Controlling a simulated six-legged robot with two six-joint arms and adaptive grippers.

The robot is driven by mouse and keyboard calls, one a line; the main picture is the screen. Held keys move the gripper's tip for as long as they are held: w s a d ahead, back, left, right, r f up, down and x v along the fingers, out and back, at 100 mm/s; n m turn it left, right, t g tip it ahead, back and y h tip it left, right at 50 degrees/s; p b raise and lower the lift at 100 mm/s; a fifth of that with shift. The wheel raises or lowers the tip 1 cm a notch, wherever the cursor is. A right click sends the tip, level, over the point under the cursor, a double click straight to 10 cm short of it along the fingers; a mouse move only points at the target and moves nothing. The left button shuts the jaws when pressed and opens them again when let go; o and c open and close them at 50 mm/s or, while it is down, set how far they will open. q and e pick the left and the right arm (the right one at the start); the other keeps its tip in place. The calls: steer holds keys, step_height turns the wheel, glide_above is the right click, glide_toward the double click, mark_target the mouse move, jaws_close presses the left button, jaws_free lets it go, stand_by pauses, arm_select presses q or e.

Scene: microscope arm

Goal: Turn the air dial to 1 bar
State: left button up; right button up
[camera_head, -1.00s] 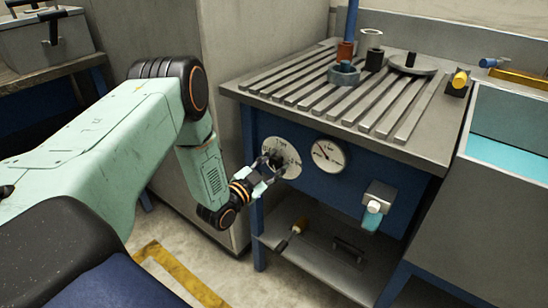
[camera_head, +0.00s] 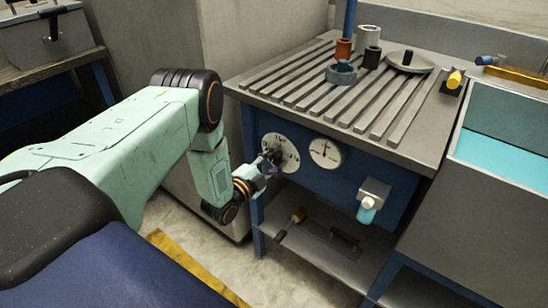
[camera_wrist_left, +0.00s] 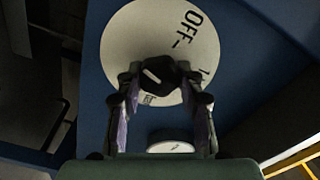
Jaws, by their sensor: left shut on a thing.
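The air dial is a round white plate (camera_head: 290,150) with dark markings on the blue front panel of the bench. In the left wrist view the plate (camera_wrist_left: 125,40) reads "OFF", and its other markings are partly hidden. My left gripper (camera_head: 270,160) is shut on the black knob (camera_wrist_left: 155,76) at the plate's middle. The knob's white pointer line is tilted. A white round gauge (camera_head: 326,152) sits right of the dial, its needle pointing about straight up. My right gripper is not in view.
The slotted metal tabletop (camera_head: 340,90) overhangs the panel and carries several small parts. A tap-like fitting with a teal bowl (camera_head: 368,210) is on the panel to the right. A lower shelf (camera_head: 310,255) holds tools.

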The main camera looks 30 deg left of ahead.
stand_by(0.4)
arm_select(q)
steer(key=o, duration=1.2)
steer(key=s, duration=0.8)
steer(key=s+a, duration=0.1)
steer(key=s, duration=0.3)
